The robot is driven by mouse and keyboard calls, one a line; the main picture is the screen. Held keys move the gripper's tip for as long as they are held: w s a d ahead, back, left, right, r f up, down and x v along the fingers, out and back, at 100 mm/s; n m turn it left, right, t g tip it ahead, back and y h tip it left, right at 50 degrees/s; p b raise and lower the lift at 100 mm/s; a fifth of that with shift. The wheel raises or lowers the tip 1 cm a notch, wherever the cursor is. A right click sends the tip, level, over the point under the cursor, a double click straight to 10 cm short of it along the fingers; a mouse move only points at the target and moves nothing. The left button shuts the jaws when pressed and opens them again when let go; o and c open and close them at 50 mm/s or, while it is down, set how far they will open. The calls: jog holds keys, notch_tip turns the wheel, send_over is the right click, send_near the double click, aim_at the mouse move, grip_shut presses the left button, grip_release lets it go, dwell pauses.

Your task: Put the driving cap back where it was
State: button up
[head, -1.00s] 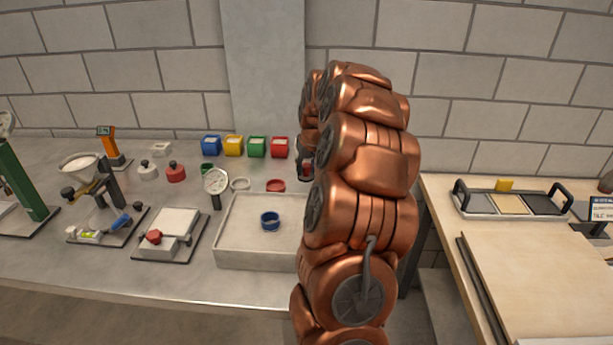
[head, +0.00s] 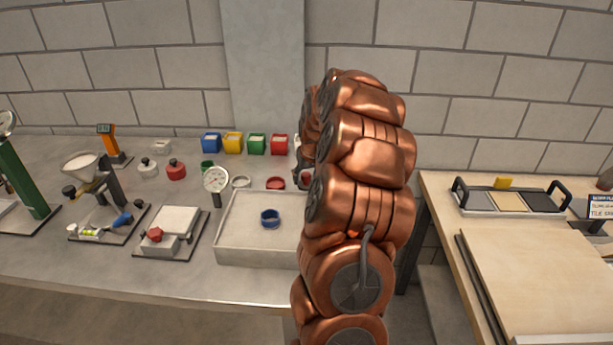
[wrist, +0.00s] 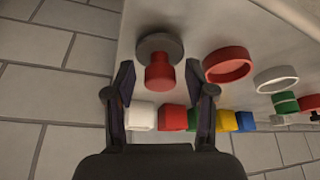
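The driving cap (wrist: 158,72), a dark grey disc with a red cylindrical stem, shows in the wrist view. It stands on the grey bench (wrist: 200,20). My gripper (wrist: 158,76) is open, with one finger on each side of the red stem and a visible gap at both sides. I cannot tell how far its fingertips are from the stem in depth. In the head view my copper arm hides most of the gripper and the cap.
A red ring (head: 276,184) and a white ring (head: 240,183) lie left of the arm. Blue (head: 211,143), yellow (head: 233,144), green (head: 256,145) and red bins (head: 279,145) stand behind. A wooden table (head: 540,265) stands right.

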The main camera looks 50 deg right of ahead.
jog(key=b+v, duration=0.2)
jog(key=v, duration=1)
jog(key=shift+r, duration=0.15)
jog(key=s+a+n, duration=0.1)
jog(key=a, duration=0.7)
jog(key=s+a+f+n+g+y, duration=0.1)
jog(key=s+a, duration=0.1)
jog(key=a, duration=0.7)
jog(key=s+a+n+g+y, duration=0.1)
jog(key=a, duration=0.8)
jog(key=shift+s+f+n, duration=0.3)
jog(key=shift+s+n, duration=0.05)
jog(key=shift+n, duration=0.05)
jog(key=s+a+f+n+g, duration=0.1)
jog(key=s+a+f+g, duration=0.1)
jog(key=s+a, duration=0.5)
jog(key=s+a+f+n+g, duration=0.1)
jog(key=s+a+f, duration=0.3)
jog(key=s, duration=1.1)
jog(key=a, duration=0.3)
jog(key=shift+s+f+g, duration=0.2)
jog(key=shift+f+g, duration=0.1)
jog(key=shift+g, duration=0.1)
jog(key=shift+a, duration=0.1)
